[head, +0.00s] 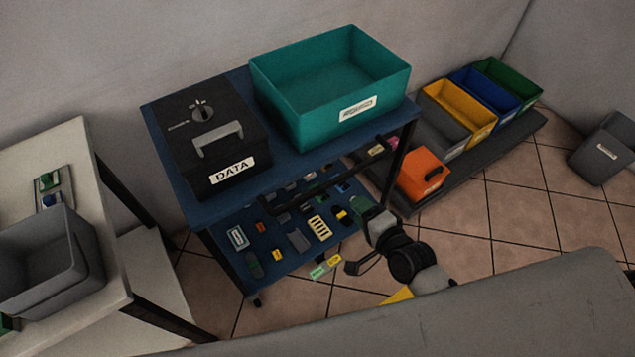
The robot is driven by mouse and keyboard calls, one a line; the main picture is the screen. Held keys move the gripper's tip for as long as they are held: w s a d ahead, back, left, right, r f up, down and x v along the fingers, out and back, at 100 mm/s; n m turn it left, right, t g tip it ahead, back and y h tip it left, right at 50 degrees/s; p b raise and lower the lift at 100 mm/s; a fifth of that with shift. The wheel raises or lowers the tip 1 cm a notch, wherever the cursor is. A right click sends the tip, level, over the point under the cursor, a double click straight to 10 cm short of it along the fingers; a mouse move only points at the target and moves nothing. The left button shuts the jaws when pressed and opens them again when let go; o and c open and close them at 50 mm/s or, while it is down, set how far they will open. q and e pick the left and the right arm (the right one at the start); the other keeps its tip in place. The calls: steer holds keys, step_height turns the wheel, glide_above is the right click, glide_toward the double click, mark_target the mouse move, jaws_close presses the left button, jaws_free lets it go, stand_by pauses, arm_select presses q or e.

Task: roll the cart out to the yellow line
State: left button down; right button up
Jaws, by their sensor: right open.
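The cart (200,213) has a blue top, a lower blue shelf, dark legs and a small caster (257,301) at its front corner. It stands by the back wall. A black handle bar (325,180) runs along its front side. My right gripper (354,240) is open and empty, in front of the cart and below the handle, apart from the bar. A small yellow patch (397,296) shows on the floor beside my right wrist; it may be part of the yellow line, the rest being hidden. My left gripper is not in view.
On the cart stand a black DATA box (205,125) and a teal bin (283,110); small parts fill its shelf. A white table (60,150) with a grey bin is close left. A dark platform (520,133) with coloured bins and an orange box (424,172) is right.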

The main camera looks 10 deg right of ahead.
mark_target(337, 183)
steer(key=w+a+r, duration=0.1)
steer(key=w+a, duration=0.4)
steer(key=w, duration=0.5)
steer(key=shift+w+r+m+t+y, duration=0.15)
steer(key=shift+r+m+t+y, duration=0.1)
steer(key=shift+m+t+y, duration=0.15)
steer(key=shift+c, duration=0.2)
jaws_close()
